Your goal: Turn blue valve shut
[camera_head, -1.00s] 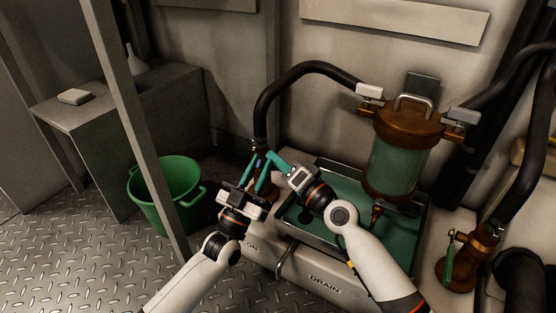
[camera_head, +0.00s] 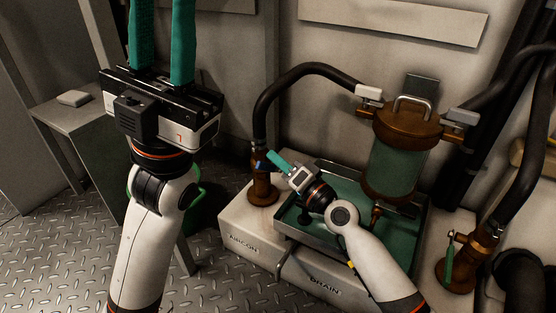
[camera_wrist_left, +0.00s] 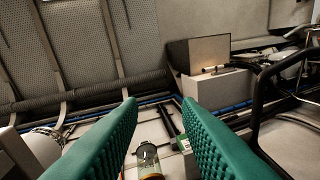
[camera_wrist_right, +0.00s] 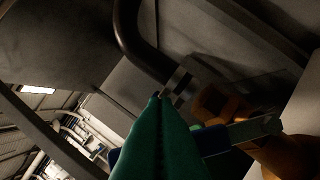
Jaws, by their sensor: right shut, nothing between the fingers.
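The blue valve handle (camera_head: 259,165) shows as a small blue patch on the copper valve body (camera_head: 263,189), at the foot of the left black hose. My right gripper (camera_head: 268,153) is shut and empty, its teal fingertips beside the top of that valve. In the right wrist view a dark blue bar (camera_wrist_right: 215,141) runs behind the shut fingers, beside an orange-brown fitting (camera_wrist_right: 262,150). Whether the fingers touch the handle I cannot tell. My left gripper (camera_head: 164,30) is open and empty, raised at the left, away from the valve.
A strainer with a glass cylinder (camera_head: 397,165) stands over a green-floored tray (camera_head: 420,228). A second valve with a green handle (camera_head: 450,262) is at the right. The green bucket (camera_head: 205,215) is mostly hidden behind my left arm. A grey post stands there too.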

